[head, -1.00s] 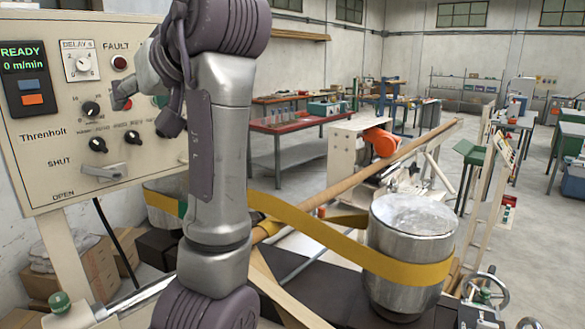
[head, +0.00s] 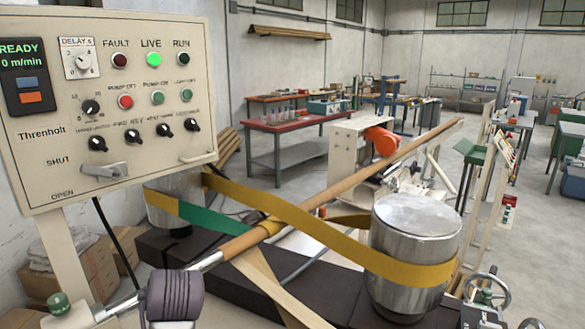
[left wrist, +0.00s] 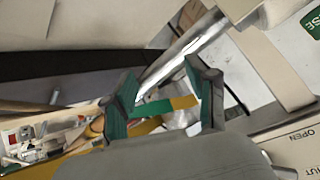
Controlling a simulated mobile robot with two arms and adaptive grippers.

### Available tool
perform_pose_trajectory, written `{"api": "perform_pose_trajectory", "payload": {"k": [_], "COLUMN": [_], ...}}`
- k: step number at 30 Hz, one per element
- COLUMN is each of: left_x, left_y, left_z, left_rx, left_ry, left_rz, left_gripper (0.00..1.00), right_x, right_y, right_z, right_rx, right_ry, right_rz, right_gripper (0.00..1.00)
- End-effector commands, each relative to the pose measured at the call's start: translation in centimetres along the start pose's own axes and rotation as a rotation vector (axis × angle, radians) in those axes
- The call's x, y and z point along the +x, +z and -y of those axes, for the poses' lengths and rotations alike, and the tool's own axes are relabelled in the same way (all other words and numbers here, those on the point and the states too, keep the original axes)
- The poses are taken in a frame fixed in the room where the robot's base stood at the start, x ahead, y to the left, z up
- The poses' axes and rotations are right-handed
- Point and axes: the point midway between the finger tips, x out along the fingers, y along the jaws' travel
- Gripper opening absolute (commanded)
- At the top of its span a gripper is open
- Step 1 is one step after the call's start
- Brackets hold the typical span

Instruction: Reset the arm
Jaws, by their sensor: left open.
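My left gripper (left wrist: 160,72) shows in the left wrist view with its two green-padded fingers apart and nothing between them. The silver bar, yellow belt and a green belt section show beyond the fingers. The control panel (head: 190,110) stands at the left, uncovered. Its display (head: 20,58) reads READY and 0 m/min. The green LIVE lamp (head: 153,60) is lit. My right gripper is in neither view.
The yellow belt (head: 330,238) runs around two metal drums, the nearer being the right drum (head: 413,240), and wraps the long brown tube (head: 350,182). A handwheel (head: 487,290) is at the lower right. Open floor lies beyond, with a red workbench (head: 290,125) behind.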

Motion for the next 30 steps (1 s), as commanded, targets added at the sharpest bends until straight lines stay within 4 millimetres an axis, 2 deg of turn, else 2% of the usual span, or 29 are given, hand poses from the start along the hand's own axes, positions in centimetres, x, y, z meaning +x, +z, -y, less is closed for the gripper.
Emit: {"api": "perform_pose_trajectory", "payload": {"k": [1,5,6,9,12,18,27,30], "left_x": [1.3,2.9,3.0,2.5,1.5,-0.8,-4.8,-2.3], "left_y": [3.8,12.0,14.5,20.3,24.6,30.6,36.8,37.7], "left_z": [-0.1,-0.5,-0.6,-0.7,-0.6,-0.4,0.1,-1.1], "left_rx": [0.038,0.12,0.146,0.201,0.24,0.291,0.338,0.339], "left_ry": [0.025,0.109,0.137,0.211,0.273,0.371,0.491,0.487], "left_rz": [0.035,0.101,0.122,0.174,0.216,0.283,0.37,0.376], "left_gripper": [0.57,0.57,0.57,0.57,0.57,0.57,0.57,0.57], "right_x": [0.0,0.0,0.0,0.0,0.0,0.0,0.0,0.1], "right_y": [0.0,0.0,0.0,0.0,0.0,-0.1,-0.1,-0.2], "right_z": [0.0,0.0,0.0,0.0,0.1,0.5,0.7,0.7], "right_rx": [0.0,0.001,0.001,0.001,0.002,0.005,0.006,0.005], "right_ry": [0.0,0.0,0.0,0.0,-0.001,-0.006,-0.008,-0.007], "right_rz": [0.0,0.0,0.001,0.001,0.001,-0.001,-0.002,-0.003], "right_gripper": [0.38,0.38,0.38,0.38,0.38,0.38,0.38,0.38]}}
